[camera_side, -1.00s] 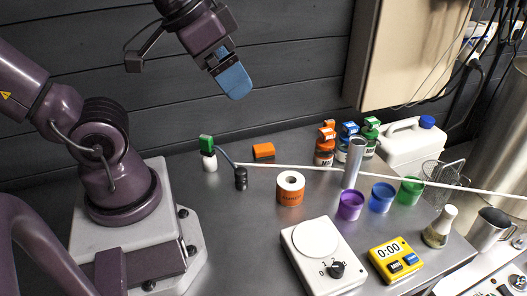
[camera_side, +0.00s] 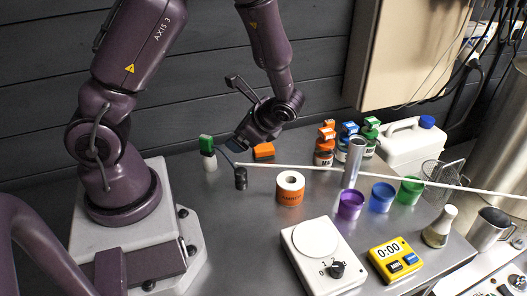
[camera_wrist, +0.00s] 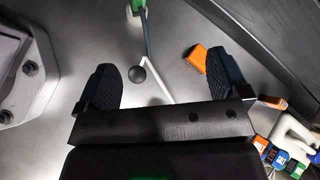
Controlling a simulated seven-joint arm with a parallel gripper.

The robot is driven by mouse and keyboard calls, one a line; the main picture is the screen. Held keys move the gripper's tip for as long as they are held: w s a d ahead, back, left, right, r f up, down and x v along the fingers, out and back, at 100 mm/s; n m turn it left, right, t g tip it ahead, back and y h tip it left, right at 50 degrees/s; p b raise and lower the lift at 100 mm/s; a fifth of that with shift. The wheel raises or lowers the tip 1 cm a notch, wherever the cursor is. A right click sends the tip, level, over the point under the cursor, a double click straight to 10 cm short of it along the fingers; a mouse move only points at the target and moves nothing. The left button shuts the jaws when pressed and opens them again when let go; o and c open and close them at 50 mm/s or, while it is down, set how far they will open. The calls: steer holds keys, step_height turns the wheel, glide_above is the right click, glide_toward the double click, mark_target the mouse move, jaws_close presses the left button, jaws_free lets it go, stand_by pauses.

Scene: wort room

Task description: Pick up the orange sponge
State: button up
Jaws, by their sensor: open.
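The orange sponge (camera_side: 264,151) lies on the grey bench near the back wall. In the wrist view the sponge (camera_wrist: 196,58) shows just beyond the right finger, which hides part of it. My gripper (camera_side: 241,144) is low over the bench, just left of the sponge in the side view. In the wrist view my gripper (camera_wrist: 165,82) has its two dark fingers wide apart with nothing held between them. The sponge is not between the fingers.
A long white rod (camera_side: 310,167) crosses the bench.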

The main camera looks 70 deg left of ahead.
mark_target(263, 146)
steer(key=w+a+f+m+t+y, duration=0.4)
steer(key=w+a+f+m+t, duration=0.15)
steer(key=w+m, duration=0.35)
steer(key=shift+m+g+y, duration=0.25)
steer(key=shift+m+y, duration=0.05)
steer(key=shift+m, duration=0.4)
steer(key=f, duration=0.2)
steer(key=s+f, duration=0.1)
steer(key=f, duration=0.3)
steer(key=shift+s+a+f, duration=0.15)
steer(key=shift+a+f, duration=0.15)
steer(key=shift+x, duration=2.55)
steer(key=shift+d, duration=0.1)
steer(key=c, duration=1)
